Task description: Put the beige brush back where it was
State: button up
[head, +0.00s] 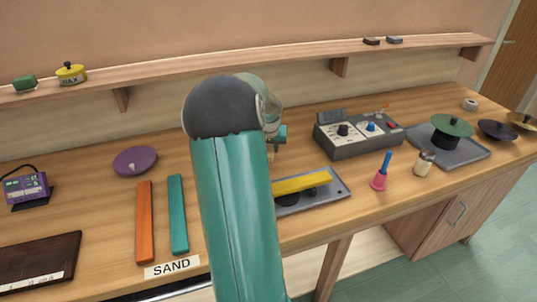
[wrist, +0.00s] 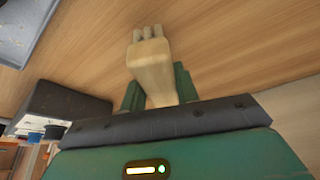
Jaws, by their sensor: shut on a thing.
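The beige brush (wrist: 152,65) is between the two green fingers of my gripper (wrist: 157,88) in the wrist view. My gripper is shut on it. Its several stubby ends point away from my gripper, over bare wood. I cannot tell whether they touch the table. In the head view my own arm hides most of my gripper (head: 279,134). A small beige part of the brush (head: 272,155) shows just below it, behind the grey tray with the yellow bar.
The grey tray (head: 342,197) holds a yellow bar (head: 302,184). The dark control box (head: 358,146) stands to the right. Orange (head: 145,222) and teal (head: 178,215) bars lie behind the SAND label (head: 172,267). A purple disc (head: 135,160) lies further back. A shelf (head: 200,69) runs along the wall.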

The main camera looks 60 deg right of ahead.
jog(key=shift+w+d+f, duration=0.15)
jog(key=shift+f, duration=0.15)
jog(key=shift+w+f, duration=0.1)
jog(key=shift+f, duration=1.45)
jog(key=shift+f, duration=0.1)
jog(key=o, duration=1)
jog(key=v, duration=1.2)
